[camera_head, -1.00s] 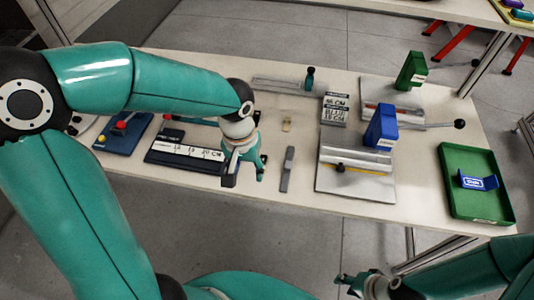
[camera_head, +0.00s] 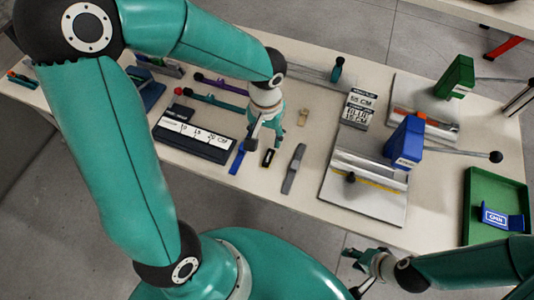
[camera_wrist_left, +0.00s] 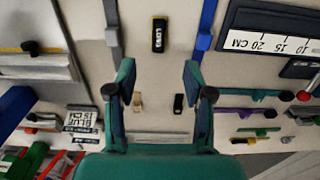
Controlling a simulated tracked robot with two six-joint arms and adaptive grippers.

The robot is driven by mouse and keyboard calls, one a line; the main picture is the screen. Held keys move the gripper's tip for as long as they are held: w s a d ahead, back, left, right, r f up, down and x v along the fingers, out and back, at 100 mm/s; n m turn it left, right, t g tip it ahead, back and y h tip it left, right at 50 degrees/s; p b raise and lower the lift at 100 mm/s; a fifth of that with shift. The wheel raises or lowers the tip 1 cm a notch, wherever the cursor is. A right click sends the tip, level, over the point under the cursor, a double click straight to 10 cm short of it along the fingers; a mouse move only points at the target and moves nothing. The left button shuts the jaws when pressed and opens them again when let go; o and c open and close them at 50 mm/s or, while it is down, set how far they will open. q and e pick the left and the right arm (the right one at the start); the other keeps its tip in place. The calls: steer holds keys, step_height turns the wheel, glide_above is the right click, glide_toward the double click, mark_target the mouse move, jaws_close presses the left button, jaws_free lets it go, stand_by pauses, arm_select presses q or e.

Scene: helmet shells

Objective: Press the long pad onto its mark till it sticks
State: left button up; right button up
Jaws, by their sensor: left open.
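A small black pad labelled "LONG" (camera_head: 268,157) lies on the table between a blue strip (camera_head: 238,158) and a grey strip (camera_head: 293,168). In the left wrist view the black pad (camera_wrist_left: 159,33) shows a yellow end and lies beyond the fingertips, apart from them. My left gripper (camera_head: 265,138) is over the table just behind the pad. Its two fingers are spread and empty in the left wrist view (camera_wrist_left: 158,75). My right gripper (camera_head: 352,270) is in front of the table's near edge, with fingers apart and nothing seen between them. I cannot make out the pad's mark.
A black-framed 10-15-20 CM gauge (camera_head: 195,136) lies left of the blue strip. A metal press with a blue block (camera_head: 405,142) stands to the right, with a green-block press (camera_head: 455,78) behind. A green tray (camera_head: 478,232) holds a blue piece. A tan block (camera_head: 303,117) lies behind the grey strip.

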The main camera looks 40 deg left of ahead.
arm_select(q)
glide_above(267, 161)
steer(key=f, duration=0.5)
steer(key=shift+w+f, duration=0.2)
steer(key=shift+f, duration=0.1)
steer(key=f, duration=0.5)
steer(key=shift+s+f, duration=0.3)
steer(key=shift+f, duration=0.5)
steer(key=c, duration=0.8)
